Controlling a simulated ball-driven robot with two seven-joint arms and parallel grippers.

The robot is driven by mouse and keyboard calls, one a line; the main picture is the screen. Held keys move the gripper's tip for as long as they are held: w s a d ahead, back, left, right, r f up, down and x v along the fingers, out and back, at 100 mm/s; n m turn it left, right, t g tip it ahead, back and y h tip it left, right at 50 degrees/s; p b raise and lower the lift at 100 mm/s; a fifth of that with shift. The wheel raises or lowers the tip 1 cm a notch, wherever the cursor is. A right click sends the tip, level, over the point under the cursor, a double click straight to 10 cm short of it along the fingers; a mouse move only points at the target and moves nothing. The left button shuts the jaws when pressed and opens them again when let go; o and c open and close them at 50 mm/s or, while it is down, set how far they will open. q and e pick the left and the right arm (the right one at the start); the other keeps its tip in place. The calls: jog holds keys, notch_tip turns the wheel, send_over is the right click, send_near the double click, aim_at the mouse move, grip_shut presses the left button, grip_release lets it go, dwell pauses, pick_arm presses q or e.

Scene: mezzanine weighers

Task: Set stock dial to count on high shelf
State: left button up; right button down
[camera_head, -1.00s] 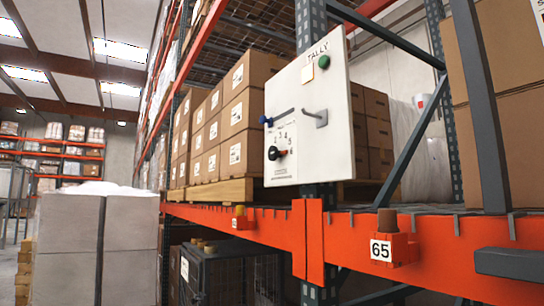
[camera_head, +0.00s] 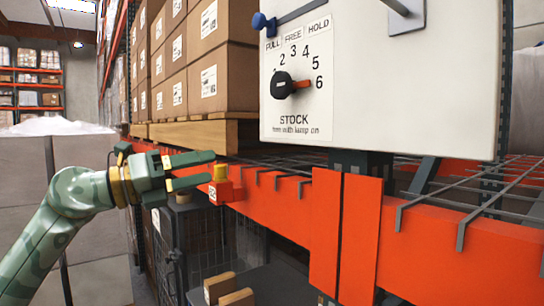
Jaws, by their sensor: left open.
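The stock dial (camera_head: 283,86) is a black round knob with a red-orange pointer end, low on a white panel (camera_head: 440,80). Its red end points right, close to the printed 6. Numerals 2 to 6 show around it, and "STOCK turn with lamp on" is printed below. Several labelled cartons (camera_head: 228,79) stand stacked on a pallet on the high shelf (camera_head: 262,213) left of the panel; some are hidden behind others. My left gripper (camera_head: 211,169) is open and empty, below and left of the dial, apart from it. My right gripper is not in view.
A blue slider knob (camera_head: 262,22) sits above the dial, beside "PULL FREE HOLD", and a grey handle (camera_head: 398,8) sticks out at top. Wire decking (camera_head: 470,190) lies right.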

pick_arm(q)
jog(key=s+r+m+t+y+p, duration=0.1)
jog(key=s+r+m+y+p, duration=0.3)
jog(key=s+r, duration=0.85)
jog(key=m+h+p, duration=0.1)
jog(key=m+p, duration=0.1)
jog(key=p, duration=0.1)
send_near(277, 86)
jog(key=shift+t, duration=0.3)
jog(key=x, duration=0.8)
jog(key=shift+d, duration=0.15)
jog(key=shift+w+d+f, duration=0.1)
jog(key=shift+w+d, duration=0.1)
jog(key=shift+d, duration=0.2)
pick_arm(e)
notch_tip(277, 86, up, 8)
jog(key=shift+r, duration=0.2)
pick_arm(q)
jog(key=shift+c, duration=0.3)
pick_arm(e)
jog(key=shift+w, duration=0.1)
pick_arm(q)
jog(key=c, duration=0.9)
